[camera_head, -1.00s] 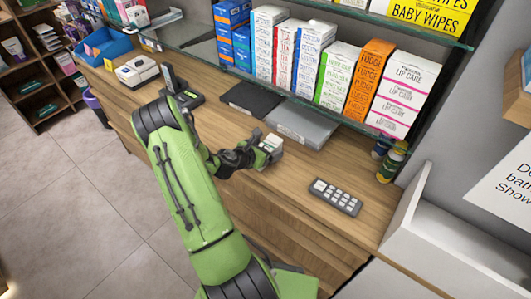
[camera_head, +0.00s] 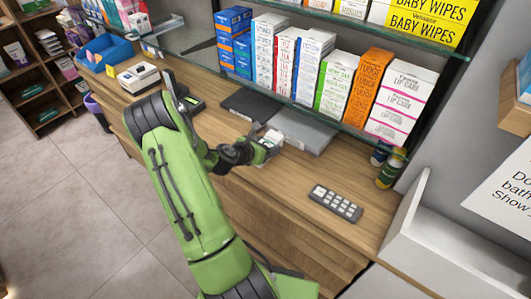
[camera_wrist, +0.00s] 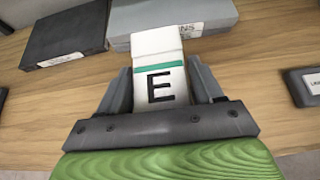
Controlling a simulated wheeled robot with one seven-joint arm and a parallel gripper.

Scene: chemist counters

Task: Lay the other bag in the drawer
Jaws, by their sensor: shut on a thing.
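My gripper (camera_head: 262,148) is shut on a small white bag (camera_head: 273,136) over the front part of the wooden counter. In the wrist view the bag (camera_wrist: 158,52) is a white packet with a green stripe and a black letter E, held between the two dark fingers of the gripper (camera_wrist: 163,88). The counter's wooden front (camera_head: 300,243) shows below the top, partly hidden by my arm. I cannot make out an open drawer or a second bag in these views.
Behind the bag lie a grey flat case (camera_head: 303,130) and a black flat case (camera_head: 250,104). A glass shelf of boxes (camera_head: 335,75) overhangs the counter's back.

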